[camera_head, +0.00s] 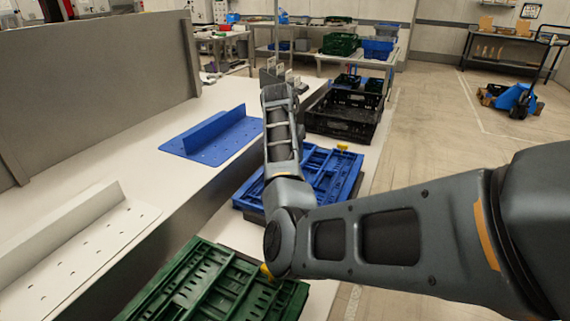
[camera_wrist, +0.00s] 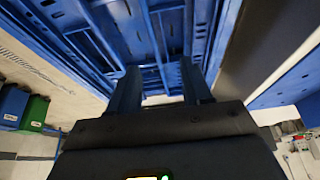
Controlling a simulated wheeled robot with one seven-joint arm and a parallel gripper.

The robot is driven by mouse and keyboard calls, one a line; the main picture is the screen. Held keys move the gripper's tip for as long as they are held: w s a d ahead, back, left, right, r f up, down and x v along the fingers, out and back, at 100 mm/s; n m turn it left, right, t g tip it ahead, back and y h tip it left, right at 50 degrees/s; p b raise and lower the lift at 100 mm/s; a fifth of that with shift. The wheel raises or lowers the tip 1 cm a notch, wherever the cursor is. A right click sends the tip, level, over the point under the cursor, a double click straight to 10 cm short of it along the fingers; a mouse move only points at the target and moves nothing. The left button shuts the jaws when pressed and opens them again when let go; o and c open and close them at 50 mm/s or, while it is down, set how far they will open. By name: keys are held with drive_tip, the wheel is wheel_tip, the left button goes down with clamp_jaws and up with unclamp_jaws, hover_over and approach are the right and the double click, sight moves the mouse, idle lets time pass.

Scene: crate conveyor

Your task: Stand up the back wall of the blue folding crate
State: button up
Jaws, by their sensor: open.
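The blue folding crate (camera_head: 336,172) lies folded flat beyond the green crate in the head view, with its ribbed walls down. A yellow piece shows at its far edge. My arm crosses in front of its left part and hides some of it. In the wrist view, the blue crate (camera_wrist: 125,35) fills the upper middle, with ribs and slots close up. My gripper (camera_wrist: 160,75) is open, its two fingers apart with blue crate parts seen beyond and between them. I cannot tell whether they touch it. In the head view I cannot make out my fingers.
A folded green crate (camera_head: 217,288) lies nearer me, and an open black crate (camera_head: 345,113) stands beyond the blue one. On the white surface at left are a blue angled panel (camera_head: 212,136) and a white one (camera_head: 75,235). The floor at right is open.

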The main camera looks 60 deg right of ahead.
drive_tip(key=x, duration=0.7)
drive_tip(key=shift+f, duration=0.2)
drive_tip(key=shift+c, duration=0.5)
clamp_jaws()
